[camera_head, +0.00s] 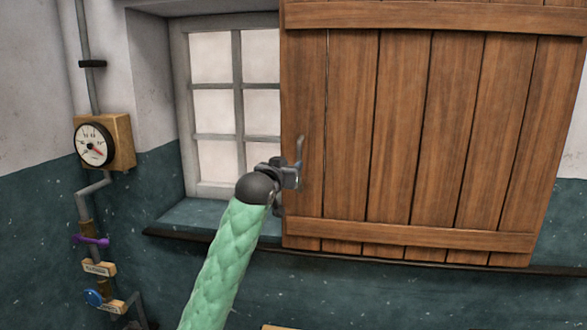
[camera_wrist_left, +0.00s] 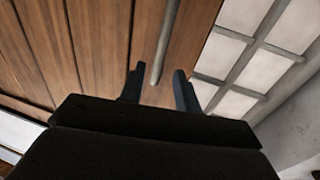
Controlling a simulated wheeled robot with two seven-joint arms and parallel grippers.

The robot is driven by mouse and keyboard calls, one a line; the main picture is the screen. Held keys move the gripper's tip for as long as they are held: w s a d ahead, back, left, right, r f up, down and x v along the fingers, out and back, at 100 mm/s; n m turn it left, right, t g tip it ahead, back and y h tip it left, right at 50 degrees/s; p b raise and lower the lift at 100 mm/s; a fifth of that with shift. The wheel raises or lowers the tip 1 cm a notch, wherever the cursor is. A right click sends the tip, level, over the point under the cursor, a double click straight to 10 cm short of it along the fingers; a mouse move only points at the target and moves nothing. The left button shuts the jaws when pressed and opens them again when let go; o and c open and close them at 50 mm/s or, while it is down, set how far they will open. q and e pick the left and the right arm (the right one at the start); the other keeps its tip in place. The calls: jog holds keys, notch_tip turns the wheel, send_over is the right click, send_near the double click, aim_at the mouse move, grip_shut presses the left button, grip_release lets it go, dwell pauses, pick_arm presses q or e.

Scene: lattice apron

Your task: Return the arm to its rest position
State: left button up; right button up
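My left arm, in a green quilted sleeve, reaches up from the bottom of the head view. My left gripper (camera_head: 292,176) is at the left edge of a brown wooden plank shutter (camera_head: 400,130). In the left wrist view the two dark fingers of this gripper (camera_wrist_left: 160,88) stand apart. A grey metal bar handle (camera_wrist_left: 168,42) on the shutter shows beyond and between them, with gaps visible on both sides. The handle also shows in the head view (camera_head: 299,150), just above the fingers. Whether a finger touches it cannot be told. My right gripper is not in view.
A paned window (camera_head: 236,110) with a sill (camera_head: 195,216) lies left of the shutter. A round gauge (camera_head: 94,144) on a wooden block, a pipe (camera_head: 86,60), a purple lever (camera_head: 90,241) and a blue valve knob (camera_head: 94,298) are on the left wall.

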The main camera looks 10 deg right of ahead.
pick_arm(q)
jog(key=shift+s+a+r, duration=0.1)
jog(key=shift+s, duration=0.2)
